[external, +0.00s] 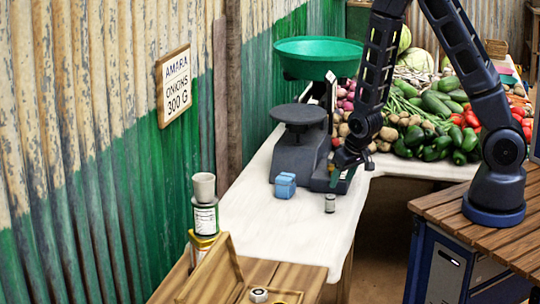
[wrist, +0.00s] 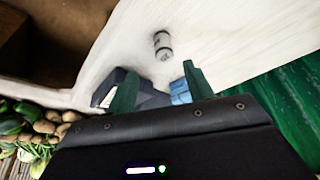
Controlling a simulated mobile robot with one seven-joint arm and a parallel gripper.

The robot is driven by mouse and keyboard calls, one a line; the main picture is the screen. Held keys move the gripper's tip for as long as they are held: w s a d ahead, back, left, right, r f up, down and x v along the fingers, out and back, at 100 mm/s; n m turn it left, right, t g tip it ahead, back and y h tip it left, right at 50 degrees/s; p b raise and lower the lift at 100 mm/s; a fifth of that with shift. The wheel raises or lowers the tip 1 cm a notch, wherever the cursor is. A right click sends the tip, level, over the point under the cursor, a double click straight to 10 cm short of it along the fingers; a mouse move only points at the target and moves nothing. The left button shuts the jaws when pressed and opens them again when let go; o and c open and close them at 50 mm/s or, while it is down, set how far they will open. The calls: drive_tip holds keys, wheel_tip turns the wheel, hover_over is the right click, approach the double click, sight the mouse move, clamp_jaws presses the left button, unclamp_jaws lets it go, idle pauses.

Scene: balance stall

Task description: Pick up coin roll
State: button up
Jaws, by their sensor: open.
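A small grey and white banded cylinder, which looks like the coin roll (external: 330,203), stands on the white counter near its right edge. In the wrist view the coin roll (wrist: 162,45) shows beyond the fingertips, between their lines. My gripper (external: 341,180) is above the counter, a little up and right of the coin roll, apart from it. Its two green fingers are spread and empty in the wrist view (wrist: 158,82).
A blue packet (external: 285,185) sits left of the coin roll, close by. Vegetables (external: 425,125) are heaped at the back right. The white counter (external: 270,222) is clear in front.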

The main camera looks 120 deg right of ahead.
sight(331, 196)
drive_tip(key=x, duration=0.5)
drive_tip(key=shift+w+x, duration=0.2)
drive_tip(key=shift+x, duration=1.2)
drive_tip(key=shift+w+x, duration=0.2)
drive_tip(key=shift+x, duration=1.2)
drive_tip(key=shift+d+r, duration=0.1)
drive_tip(key=shift+d, duration=0.05)
clamp_jaws()
